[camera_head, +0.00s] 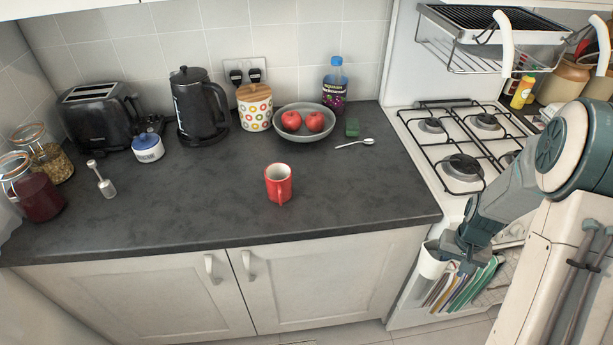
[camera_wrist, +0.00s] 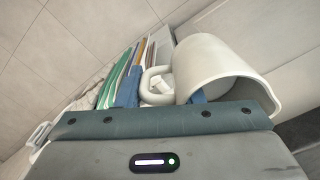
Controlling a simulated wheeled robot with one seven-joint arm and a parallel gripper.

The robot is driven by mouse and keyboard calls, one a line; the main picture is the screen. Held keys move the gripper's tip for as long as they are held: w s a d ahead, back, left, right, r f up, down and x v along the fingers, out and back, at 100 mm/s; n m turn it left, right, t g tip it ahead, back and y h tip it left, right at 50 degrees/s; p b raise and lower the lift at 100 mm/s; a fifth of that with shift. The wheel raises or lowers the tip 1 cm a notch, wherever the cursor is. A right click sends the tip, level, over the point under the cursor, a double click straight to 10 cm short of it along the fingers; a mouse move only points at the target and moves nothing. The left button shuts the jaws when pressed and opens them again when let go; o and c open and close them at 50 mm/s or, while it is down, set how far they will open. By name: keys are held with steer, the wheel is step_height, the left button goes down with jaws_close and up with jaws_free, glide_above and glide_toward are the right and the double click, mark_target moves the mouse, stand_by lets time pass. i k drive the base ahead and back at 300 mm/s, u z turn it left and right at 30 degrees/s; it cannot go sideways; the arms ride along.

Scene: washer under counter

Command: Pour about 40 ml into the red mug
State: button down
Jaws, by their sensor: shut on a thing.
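The red mug (camera_head: 279,184) stands upright on the dark counter, near its front edge and right of the counter's middle. My gripper (camera_head: 458,254) is low in front of the counter's right end, beside the cooker. It is shut on a white cup-like vessel (camera_head: 432,263), which also shows large in the wrist view (camera_wrist: 213,62) with its handle toward my fingers. My gripper is to the right of the red mug, lower and well apart from it. The white vessel's contents are hidden, and part of the fingers is hidden too.
A bowl (camera_head: 304,127) with two red fruits, a spoon (camera_head: 356,142) and a green sponge (camera_head: 352,128) lie behind the mug. A kettle (camera_head: 200,105) and toaster (camera_head: 101,117) stand at the back left. The gas hob (camera_head: 462,150) is at right. Counter around the mug is clear.

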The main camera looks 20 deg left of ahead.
mark_target(278, 176)
steer(key=k, duration=1.05)
steer(key=u, duration=0.05)
steer(key=i, duration=0.7)
steer(key=u, duration=0.5)
